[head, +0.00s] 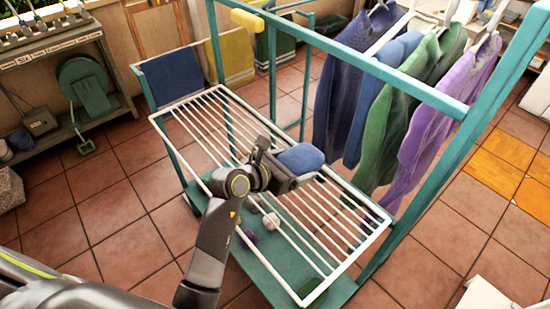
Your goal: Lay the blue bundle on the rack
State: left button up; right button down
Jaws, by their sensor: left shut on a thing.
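The blue bundle (302,157), a rounded cloth roll, is at the middle of the head view. My left gripper (286,172) is shut on it, with the arm coming in from the lower left. The white slatted rack (348,270) lies flat in a teal frame beneath the gripper and bundle. My arm hides part of the rack's left side. My right gripper is not in view.
Blue, green and purple garments (385,120) hang from the teal rail (360,60) behind the rack's right side. A lower teal shelf (262,265) carries small items under the slats. A bench (50,45) with a green reel stands left. The slats at both ends look bare.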

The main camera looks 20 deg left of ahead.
pick_arm(q)
jog(key=f, duration=0.4)
jog(key=shift+s+a+f, duration=0.15)
jog(key=shift+s+f, duration=0.15)
jog(key=shift+f, duration=0.05)
jog(key=shift+w+f, duration=0.1)
jog(key=shift+f, duration=0.45)
notch_tip(320, 180, down, 3)
jog(key=shift+f+b, duration=0.15)
jog(key=shift+b, duration=0.15)
jog(key=shift+f, duration=0.15)
jog(key=o, duration=0.9)
